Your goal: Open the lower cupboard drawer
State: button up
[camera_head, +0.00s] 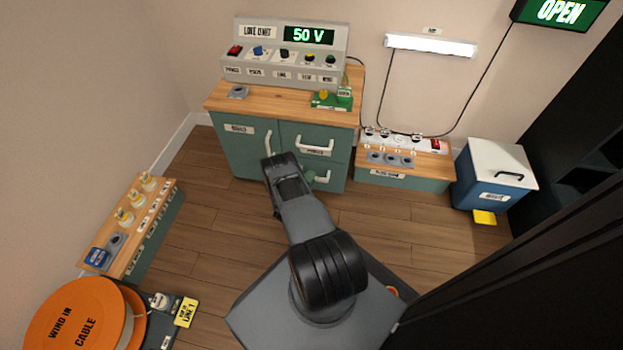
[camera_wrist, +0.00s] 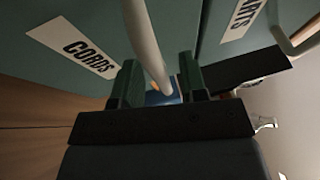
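The green cupboard (camera_head: 232,155) has a left door with a pale vertical handle (camera_head: 268,142). At its right are an upper drawer with a pale handle (camera_head: 315,147) and a lower drawer (camera_head: 334,181), whose handle (camera_head: 322,179) is partly hidden by my arm. Door and drawers look shut. My gripper (camera_head: 270,160) is in front of the door, by the lower end of its handle. In the wrist view my gripper (camera_wrist: 160,84) is open, with a pale bar (camera_wrist: 148,45) between its fingers, apparently the door handle, beside a CORDS label (camera_wrist: 85,52). Whether it touches a finger is unclear.
A power unit (camera_head: 285,55) stands on the cupboard's wooden top. A low socket bench (camera_head: 405,172) and a blue box (camera_head: 493,180) are at the right. An orange cable reel (camera_head: 75,320) and another bench (camera_head: 130,225) are at the left. Wooden floor (camera_head: 200,235) between is clear.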

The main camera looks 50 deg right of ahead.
jog(key=shift+d, duration=0.3)
grip_shut()
dwell(0.3)
